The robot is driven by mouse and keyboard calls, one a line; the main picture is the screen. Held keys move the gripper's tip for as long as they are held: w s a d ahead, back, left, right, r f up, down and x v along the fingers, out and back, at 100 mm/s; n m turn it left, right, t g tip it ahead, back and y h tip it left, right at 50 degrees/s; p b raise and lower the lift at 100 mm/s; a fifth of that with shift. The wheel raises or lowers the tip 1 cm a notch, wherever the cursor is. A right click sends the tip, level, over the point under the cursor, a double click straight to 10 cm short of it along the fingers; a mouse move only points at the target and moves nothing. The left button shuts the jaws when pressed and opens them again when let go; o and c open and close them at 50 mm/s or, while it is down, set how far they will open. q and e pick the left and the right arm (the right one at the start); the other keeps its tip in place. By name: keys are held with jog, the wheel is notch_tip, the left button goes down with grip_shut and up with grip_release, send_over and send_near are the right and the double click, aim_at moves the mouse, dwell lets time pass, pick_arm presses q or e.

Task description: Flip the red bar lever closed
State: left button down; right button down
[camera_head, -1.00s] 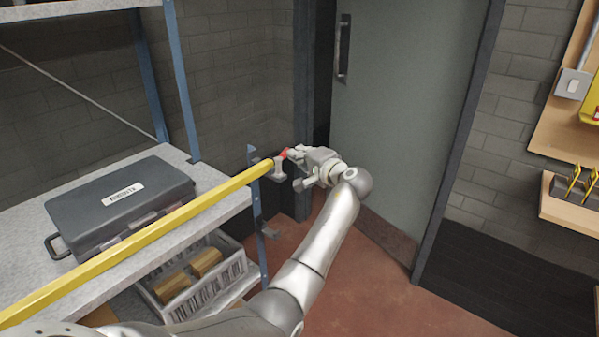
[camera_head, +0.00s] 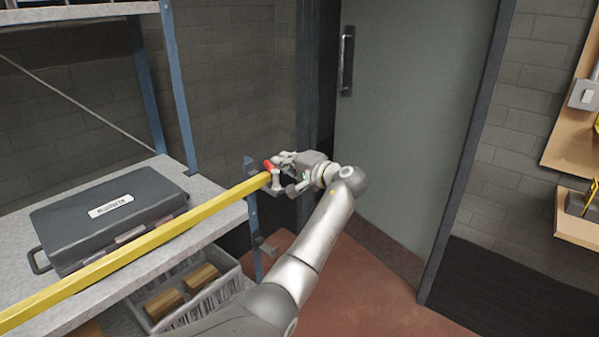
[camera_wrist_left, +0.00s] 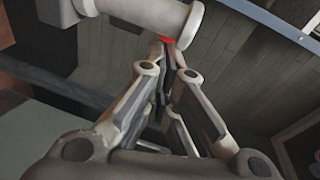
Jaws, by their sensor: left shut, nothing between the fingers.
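The yellow bar (camera_head: 150,240) runs diagonally from the lower left up to the shelf's right post. A small red lever end (camera_head: 268,165) sticks up at the bar's far end, above a pale fitting. My left gripper (camera_head: 282,168) is just right of the red end, its fingers pointing toward it. In the left wrist view the gripper's fingers (camera_wrist_left: 164,75) are together with nothing between them. A bit of red (camera_wrist_left: 166,39) shows just past the fingertips, beneath a pale cylinder (camera_wrist_left: 150,14). Most of the lever is hidden, and I cannot tell whether the fingers touch it. My right gripper is out of view.
A dark case (camera_head: 110,212) lies on the grey shelf, behind the bar. A grey crate (camera_head: 228,290) with brown items stands on the shelf below. A grey-green door (camera_head: 410,120) is behind my arm. Red floor (camera_head: 370,300) is open at the right.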

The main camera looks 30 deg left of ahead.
pick_arm(q)
jog(key=shift+s+a, duration=0.2)
jog(key=shift+a, duration=0.4)
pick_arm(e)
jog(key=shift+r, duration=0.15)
pick_arm(q)
jog(key=shift+a, duration=0.1)
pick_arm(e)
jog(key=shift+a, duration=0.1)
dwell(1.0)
